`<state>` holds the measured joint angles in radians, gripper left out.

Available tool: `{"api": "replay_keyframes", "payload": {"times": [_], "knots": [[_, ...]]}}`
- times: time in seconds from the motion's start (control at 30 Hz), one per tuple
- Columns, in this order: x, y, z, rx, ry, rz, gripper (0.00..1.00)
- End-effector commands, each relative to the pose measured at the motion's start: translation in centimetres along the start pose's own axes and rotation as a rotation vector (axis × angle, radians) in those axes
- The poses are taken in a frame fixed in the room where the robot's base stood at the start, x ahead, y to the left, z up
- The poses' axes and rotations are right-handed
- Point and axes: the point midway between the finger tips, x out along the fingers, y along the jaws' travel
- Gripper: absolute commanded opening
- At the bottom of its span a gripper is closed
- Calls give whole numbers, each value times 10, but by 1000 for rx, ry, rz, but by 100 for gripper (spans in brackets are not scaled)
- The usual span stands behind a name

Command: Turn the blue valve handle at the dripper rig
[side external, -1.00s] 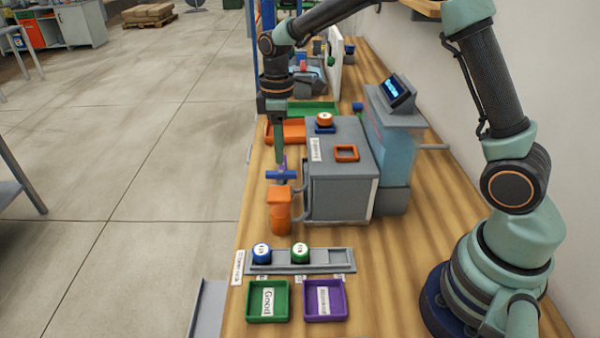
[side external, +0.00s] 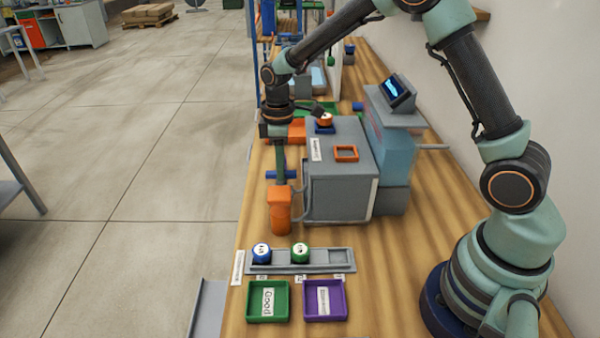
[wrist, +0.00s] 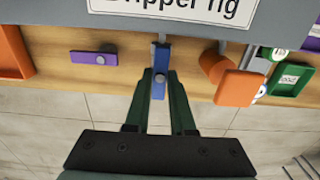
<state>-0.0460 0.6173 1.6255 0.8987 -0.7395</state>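My gripper (side external: 280,172) points straight down at the handle. In the wrist view its two green fingers (wrist: 160,74) stand one on each side of the bar. They look spread, with only a narrow space beside it; any contact is hard to make out.
An orange container (side external: 280,212) stands close in front of the handle. A purple handle (wrist: 93,58) sits left of the blue one in the wrist view. A rack (side external: 315,268) with a blue and a green capped piece, a green tray (side external: 251,318) and a purple tray (side external: 342,318) lie nearer the camera.

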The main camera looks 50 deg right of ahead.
Motion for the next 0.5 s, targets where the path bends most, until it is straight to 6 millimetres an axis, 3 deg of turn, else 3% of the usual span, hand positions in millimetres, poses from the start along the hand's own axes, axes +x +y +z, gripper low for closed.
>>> {"api": "replay_keyframes", "payload": {"times": [0.27, 0.5], "knots": [[-1, 0, 0, 35, 0, 0, 0], [-1, 0, 0, 169, 0, 0, 0]]}}
